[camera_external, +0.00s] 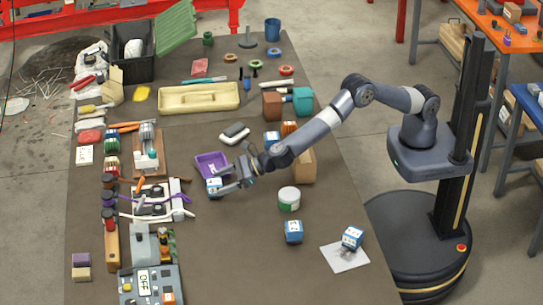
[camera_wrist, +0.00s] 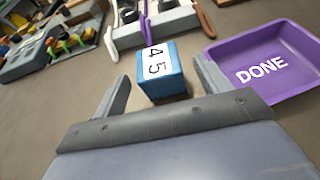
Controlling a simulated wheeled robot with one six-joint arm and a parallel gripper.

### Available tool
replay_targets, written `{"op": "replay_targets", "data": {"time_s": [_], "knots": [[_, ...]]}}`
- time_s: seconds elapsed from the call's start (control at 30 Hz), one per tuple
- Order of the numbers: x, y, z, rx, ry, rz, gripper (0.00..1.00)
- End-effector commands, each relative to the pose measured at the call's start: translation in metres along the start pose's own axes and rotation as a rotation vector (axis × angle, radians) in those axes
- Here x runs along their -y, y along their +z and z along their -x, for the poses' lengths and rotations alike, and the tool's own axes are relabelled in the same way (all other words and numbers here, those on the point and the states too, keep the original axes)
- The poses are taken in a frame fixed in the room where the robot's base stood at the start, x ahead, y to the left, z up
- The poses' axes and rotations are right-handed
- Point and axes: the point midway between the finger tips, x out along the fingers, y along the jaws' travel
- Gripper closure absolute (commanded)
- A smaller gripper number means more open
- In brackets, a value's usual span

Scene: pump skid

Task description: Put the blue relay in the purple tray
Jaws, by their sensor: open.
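A blue relay (camera_wrist: 160,72) with a white label reading "45" sits on the bench, just left of the purple tray in the wrist view. It also shows in the external view (camera_external: 214,184), in front of the tray and partly behind my fingers. My gripper (camera_wrist: 163,92) is open, with one finger on each side of the relay and a visible gap on both sides. The purple tray (camera_wrist: 268,62) is marked "DONE" and looks empty. In the external view the tray (camera_external: 199,162) lies just behind the relay.
Other blue-and-white blocks stand on the bench (camera_external: 293,231) and on a white sheet (camera_external: 348,257). A white-and-green tub (camera_external: 289,199) stands right of my gripper. Cable-laden devices (camera_external: 155,200) lie to the left. The bench front centre is clear.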

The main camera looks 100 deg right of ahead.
Motion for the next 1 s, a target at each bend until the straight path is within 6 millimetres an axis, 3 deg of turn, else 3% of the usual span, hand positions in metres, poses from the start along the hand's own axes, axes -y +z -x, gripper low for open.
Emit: {"op": "replay_targets", "data": {"time_s": [0.2, 0.53, 1.0], "knots": [[0.0, 0.001, -0.015, 0.0, 0.0, 0.0, 0.28], [0.0, 0.0, -0.017, 0.001, 0.0, 0.0, 0.29], [0.0, 0.0, -0.017, 0.001, 0.0, 0.0, 0.67]]}}
